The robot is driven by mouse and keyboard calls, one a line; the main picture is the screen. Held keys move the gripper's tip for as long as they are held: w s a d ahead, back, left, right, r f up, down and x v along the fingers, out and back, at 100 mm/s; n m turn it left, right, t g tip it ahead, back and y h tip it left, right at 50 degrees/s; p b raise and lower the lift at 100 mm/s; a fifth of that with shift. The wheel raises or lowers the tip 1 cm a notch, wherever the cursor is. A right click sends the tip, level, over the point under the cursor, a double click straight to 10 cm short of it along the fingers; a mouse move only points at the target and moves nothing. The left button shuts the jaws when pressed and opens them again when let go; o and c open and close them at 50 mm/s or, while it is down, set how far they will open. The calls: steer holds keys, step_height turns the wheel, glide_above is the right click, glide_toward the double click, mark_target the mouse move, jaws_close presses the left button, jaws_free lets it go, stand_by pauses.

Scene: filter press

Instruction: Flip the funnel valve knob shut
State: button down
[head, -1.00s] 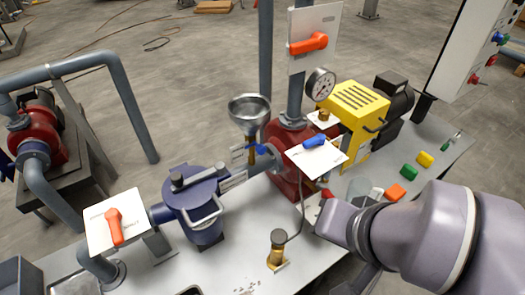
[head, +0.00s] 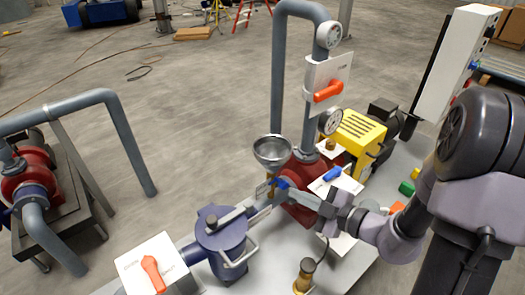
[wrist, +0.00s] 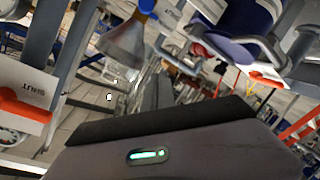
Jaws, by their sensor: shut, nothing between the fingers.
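The metal funnel (head: 272,150) stands left of the red pump body. Its small blue valve knob (head: 281,183) sits on the stem below the bowl. In the wrist view the funnel (wrist: 124,42) hangs upside down, with the blue knob (wrist: 147,6) cut by the top edge. My gripper (head: 294,195) is shut and empty. Its fingertips lie close beside the knob in the head view, from the right; I cannot tell whether they touch. The knob's exact angle is partly hidden.
A red pump body (head: 303,205) and grey pipe (head: 277,75) stand close behind. A blue strainer (head: 220,232) is at left, and a yellow motor cover (head: 357,133) at right.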

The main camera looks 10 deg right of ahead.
steer(key=d+m, duration=0.1)
steer(key=d+f+m+t+h, duration=0.1)
steer(key=m, duration=0.1)
steer(key=w+d+f+m, duration=0.1)
steer(key=m, duration=0.1)
steer(key=shift+w+t+h, duration=0.1)
steer(key=shift+t+h, duration=0.2)
steer(key=shift+f, duration=0.1)
steer(key=b, duration=0.4)
glide_above(283, 184)
steer(key=s, duration=0.4)
step_height(283, 184, down, 2)
steer(key=f, duration=0.1)
steer(key=w+f+b, duration=0.1)
steer(key=f, duration=0.1)
steer(key=shift+w+d+f+b, duration=0.3)
steer(key=shift+w+b, duration=0.05)
steer(key=shift+b, duration=0.05)
